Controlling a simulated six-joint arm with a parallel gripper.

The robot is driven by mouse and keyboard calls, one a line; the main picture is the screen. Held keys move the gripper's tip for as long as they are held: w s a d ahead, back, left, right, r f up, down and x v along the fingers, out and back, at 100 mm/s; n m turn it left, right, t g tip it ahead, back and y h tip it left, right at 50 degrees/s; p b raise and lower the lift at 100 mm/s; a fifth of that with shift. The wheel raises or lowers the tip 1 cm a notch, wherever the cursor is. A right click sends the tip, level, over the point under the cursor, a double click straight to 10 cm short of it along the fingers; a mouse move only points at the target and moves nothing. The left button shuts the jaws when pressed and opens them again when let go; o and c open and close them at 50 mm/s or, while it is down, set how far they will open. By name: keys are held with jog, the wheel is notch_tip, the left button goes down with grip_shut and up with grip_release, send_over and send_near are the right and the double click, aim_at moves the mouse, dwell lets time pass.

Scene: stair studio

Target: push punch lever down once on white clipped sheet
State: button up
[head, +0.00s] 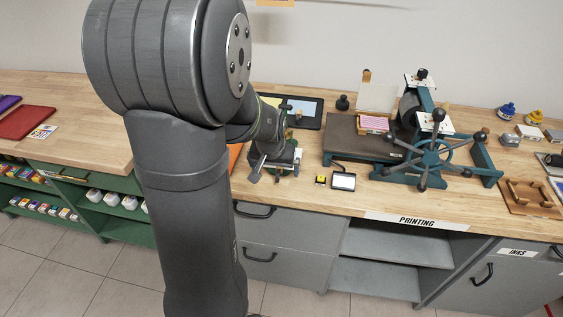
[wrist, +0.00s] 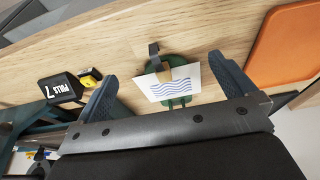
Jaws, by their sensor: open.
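The punch (wrist: 180,102) has a green base and a dark lever (wrist: 153,50) at its far end in the wrist view. My gripper (wrist: 164,68) is open, with one blue-grey finger on each side of the punch and nothing held. In the head view my gripper (head: 272,165) is low over the bench at the punch, and my arm hides part of that spot. Whether a finger touches the lever cannot be told.
The teal printing press (head: 432,160) stands right on the bench (head: 300,195). A black-framed tablet (head: 318,112) lies behind.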

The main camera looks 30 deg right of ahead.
jog(key=s+a+r, duration=0.4)
jog(key=r, duration=0.2)
jog(key=shift+s+a+r, duration=0.3)
jog(key=shift+s+r, duration=0.05)
jog(key=shift+r, duration=0.05)
dwell(0.5)
jog(key=shift+w+d+f, duration=0.6)
jog(key=shift+f, duration=0.3)
jog(key=shift+w+d+f, duration=0.6)
jog(key=shift+f, duration=0.25)
jog(key=shift+w+d+f, duration=0.6)
jog(key=shift+f, duration=0.3)
